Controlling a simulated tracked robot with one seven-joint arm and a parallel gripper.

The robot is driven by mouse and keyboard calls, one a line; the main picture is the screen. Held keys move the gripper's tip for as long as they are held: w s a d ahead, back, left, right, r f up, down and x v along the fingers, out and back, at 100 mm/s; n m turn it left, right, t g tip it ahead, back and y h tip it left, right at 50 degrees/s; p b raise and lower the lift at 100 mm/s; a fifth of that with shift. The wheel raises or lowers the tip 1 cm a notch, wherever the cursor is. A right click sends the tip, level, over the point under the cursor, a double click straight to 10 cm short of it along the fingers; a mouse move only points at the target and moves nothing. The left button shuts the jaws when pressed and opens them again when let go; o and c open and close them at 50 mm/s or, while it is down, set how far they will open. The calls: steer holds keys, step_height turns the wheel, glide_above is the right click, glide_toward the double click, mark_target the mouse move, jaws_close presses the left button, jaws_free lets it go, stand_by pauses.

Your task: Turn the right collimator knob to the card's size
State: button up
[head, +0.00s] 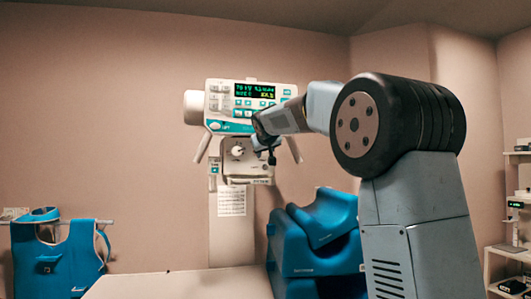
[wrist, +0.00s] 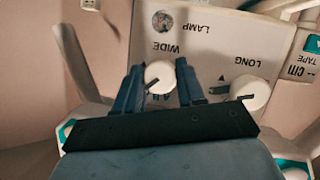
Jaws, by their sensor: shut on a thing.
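The collimator panel (wrist: 205,45) appears upside down in the wrist view, with labels WIDE, LONG and LAMP. My gripper (wrist: 160,70) is shut on the white WIDE knob (wrist: 160,78), one finger on each side. A dark pointer mark on that knob points to lower left in the picture. The other knob, LONG (wrist: 255,92), is free beside the right finger. In the head view the left knob (head: 237,151) shows on the collimator; my gripper (head: 268,150) hides the right one. A printed sheet (head: 232,201) hangs below the collimator; its text is too small to read.
A control console (head: 248,104) with a lit green display stands above the collimator. A pale table (head: 175,284) lies in front. Blue padded pieces (head: 318,237) stand at lower middle, and a blue apron (head: 55,260) hangs at left. A shelf (head: 512,250) is at right.

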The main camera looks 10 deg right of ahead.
steer(key=shift+a+n+h, duration=0.1)
steer(key=shift+n+h, duration=0.4)
steer(key=shift+n, duration=0.4)
steer(key=o, duration=1)
steer(key=shift+o, duration=0.2)
steer(key=v, duration=1.3)
steer(key=shift+s+a+f, duration=0.15)
steer(key=shift+s+f, duration=0.05)
steer(key=shift+s, duration=0.2)
steer(key=shift+f, duration=0.1)
